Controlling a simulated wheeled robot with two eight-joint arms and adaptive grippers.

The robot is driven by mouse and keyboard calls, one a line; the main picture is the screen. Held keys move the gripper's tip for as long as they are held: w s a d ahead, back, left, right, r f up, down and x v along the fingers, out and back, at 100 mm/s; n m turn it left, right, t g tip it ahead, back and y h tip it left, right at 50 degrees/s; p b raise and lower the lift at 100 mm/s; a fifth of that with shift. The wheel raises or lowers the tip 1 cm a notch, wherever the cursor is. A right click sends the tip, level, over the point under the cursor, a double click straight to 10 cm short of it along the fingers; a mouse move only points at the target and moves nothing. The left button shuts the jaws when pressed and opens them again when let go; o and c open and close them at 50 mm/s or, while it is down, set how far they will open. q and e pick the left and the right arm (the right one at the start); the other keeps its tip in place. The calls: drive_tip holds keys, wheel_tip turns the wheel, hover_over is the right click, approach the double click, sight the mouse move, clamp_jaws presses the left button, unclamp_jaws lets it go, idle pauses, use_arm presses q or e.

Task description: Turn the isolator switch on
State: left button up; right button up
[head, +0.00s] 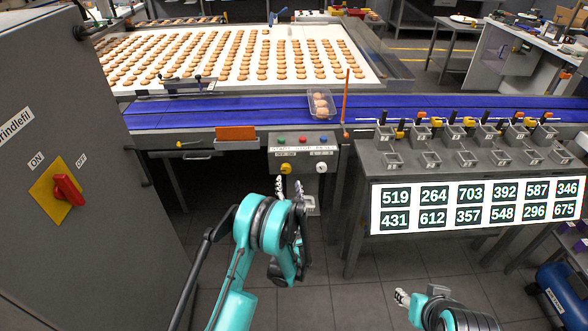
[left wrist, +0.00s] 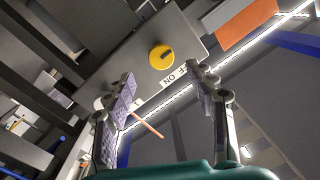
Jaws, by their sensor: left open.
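A red rotary handle (head: 68,188) on a yellow plate (head: 45,195) is on the grey cabinet at the left, below ON and OFF labels. The handle slants from upper left to lower right. A yellow round knob (head: 286,169) with an OFF/ON label is on the grey panel under the conveyor; it also shows in the left wrist view (left wrist: 161,57) with a dark pointer. My left gripper (head: 289,190) is open and empty just below this knob, apart from it. Its fingers (left wrist: 162,88) are spread in the left wrist view. My right gripper (head: 402,298) is low at the right, its opening unclear.
Beside the yellow knob is a white knob (head: 322,168), with buttons (head: 303,139) above. A clear tray of biscuits (head: 322,104) is on the blue conveyor (head: 220,110). A bench with small bins (head: 430,159) and a number board (head: 475,205) stands right. The floor between is clear.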

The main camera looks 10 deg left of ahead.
sight(286, 170)
use_arm(q)
drive_tip(key=b+x, duration=0.2)
drive_tip(key=x, duration=0.5)
drive_tip(key=shift+f, duration=0.15)
drive_tip(key=shift+w+a, duration=0.15)
drive_tip(key=shift+w, duration=0.1)
drive_tip(key=c, duration=1.2)
